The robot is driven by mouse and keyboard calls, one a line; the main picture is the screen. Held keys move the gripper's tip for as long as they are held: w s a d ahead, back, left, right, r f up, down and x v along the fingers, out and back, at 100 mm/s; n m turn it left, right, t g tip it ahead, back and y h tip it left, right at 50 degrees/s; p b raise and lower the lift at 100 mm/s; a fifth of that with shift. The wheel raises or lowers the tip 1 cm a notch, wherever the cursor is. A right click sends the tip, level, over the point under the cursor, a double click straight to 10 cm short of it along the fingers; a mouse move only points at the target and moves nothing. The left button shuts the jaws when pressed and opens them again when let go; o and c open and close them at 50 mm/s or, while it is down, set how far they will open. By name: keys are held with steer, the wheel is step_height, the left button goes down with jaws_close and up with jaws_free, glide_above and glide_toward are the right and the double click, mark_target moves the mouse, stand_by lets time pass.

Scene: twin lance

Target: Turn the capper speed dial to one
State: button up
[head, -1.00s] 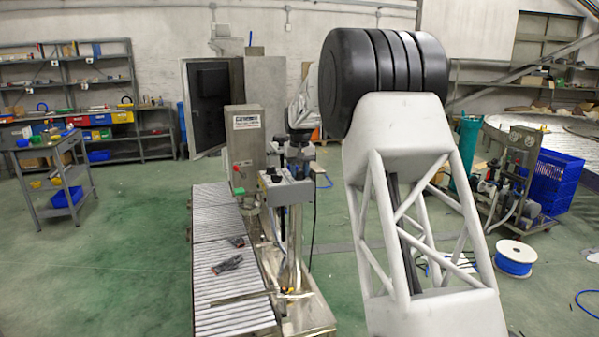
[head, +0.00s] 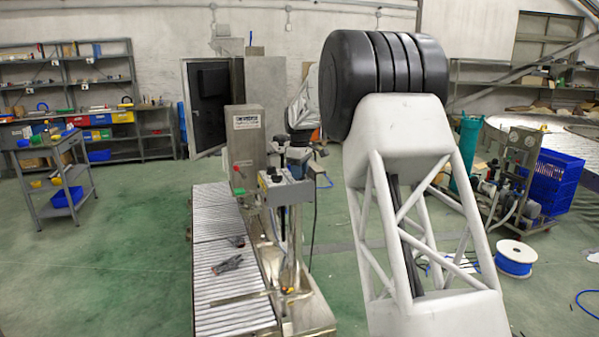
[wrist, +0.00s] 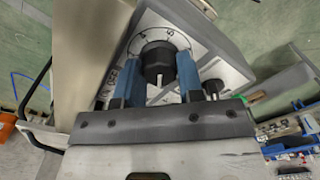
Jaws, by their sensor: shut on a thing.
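The capper speed dial (wrist: 158,60) is a round black knob on a light face with numbers around it, in the upper middle of the wrist view. My gripper (wrist: 158,80) has its two blue fingers on either side of the knob and is shut on it. A pale line shows on the knob's near side; the exact number it points to is unclear. The dial is too small there to read.
A smaller black knob (wrist: 213,87) sits to the right of the dial on the same panel. The capper's tall grey housing (head: 246,140) stands just behind and left of the box. A roller conveyor (head: 222,255) runs below, with a dark object (head: 227,265) on it.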

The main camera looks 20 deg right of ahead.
steer(key=shift+n, duration=0.5)
steer(key=o, duration=0.9)
steer(key=shift+r, duration=0.15)
steer(key=shift+r, duration=3.75)
steer(key=shift+s+r, duration=0.1)
